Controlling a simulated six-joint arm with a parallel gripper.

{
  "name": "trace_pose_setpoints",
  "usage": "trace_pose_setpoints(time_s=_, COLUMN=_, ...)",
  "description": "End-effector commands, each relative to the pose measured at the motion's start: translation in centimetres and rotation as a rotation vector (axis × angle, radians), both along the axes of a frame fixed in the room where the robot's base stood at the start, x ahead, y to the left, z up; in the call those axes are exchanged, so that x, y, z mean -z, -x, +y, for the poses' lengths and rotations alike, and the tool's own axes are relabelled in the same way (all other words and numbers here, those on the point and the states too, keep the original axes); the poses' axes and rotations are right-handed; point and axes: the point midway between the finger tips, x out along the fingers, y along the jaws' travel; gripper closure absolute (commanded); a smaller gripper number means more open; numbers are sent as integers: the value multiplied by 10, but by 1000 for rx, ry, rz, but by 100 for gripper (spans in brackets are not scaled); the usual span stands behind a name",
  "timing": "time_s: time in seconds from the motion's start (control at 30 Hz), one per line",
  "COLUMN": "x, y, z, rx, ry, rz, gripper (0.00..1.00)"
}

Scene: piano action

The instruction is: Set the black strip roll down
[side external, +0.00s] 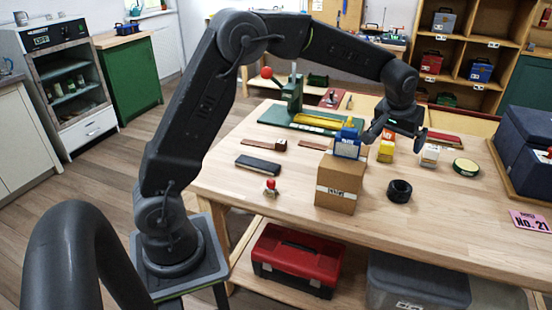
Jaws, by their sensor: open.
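The black strip roll (399,191) lies on the wooden table, to the right of a cardboard box. It looks like a short black ring with a hole. My gripper (395,140) is above and behind it in the picture, apart from it. The gripper is open, its two fingers spread, and I see nothing held between them. A yellow box and a small white box stand just below the fingers in the picture.
The cardboard box (338,188) carries a blue item (347,144) on top. A green tin (466,167) lies to the right, beside dark blue cases (527,140). A red-topped stamp (270,185) and a black block (258,165) are at left. The table's front right is mostly clear.

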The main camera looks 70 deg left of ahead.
Motion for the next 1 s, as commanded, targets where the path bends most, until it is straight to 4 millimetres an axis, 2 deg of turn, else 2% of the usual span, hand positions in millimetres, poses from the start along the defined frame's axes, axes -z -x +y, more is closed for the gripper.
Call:
trace_pose_setpoints(time_s=0.03, x=-22, y=23, z=-4, rx=23, ry=0, rz=-11, gripper=0)
trace_pose_setpoints(time_s=0.1, x=-42, y=52, z=-8, rx=57, ry=-1, rz=-16, gripper=0)
trace_pose_setpoints(time_s=0.3, x=-79, y=144, z=-20, rx=152, ry=-6, rz=-33, gripper=0)
trace_pose_setpoints(time_s=0.47, x=-86, y=220, z=-29, rx=229, ry=-10, rz=-51, gripper=0)
trace_pose_setpoints(time_s=0.6, x=-77, y=279, z=-35, rx=295, ry=-15, rz=-65, gripper=0)
trace_pose_setpoints(time_s=0.7, x=-66, y=309, z=-38, rx=331, ry=-19, rz=-73, gripper=0)
trace_pose_setpoints(time_s=0.8, x=-57, y=329, z=-40, rx=356, ry=-21, rz=-78, gripper=0)
trace_pose_setpoints(time_s=1.0, x=-49, y=342, z=-42, rx=375, ry=-22, rz=-80, gripper=0)
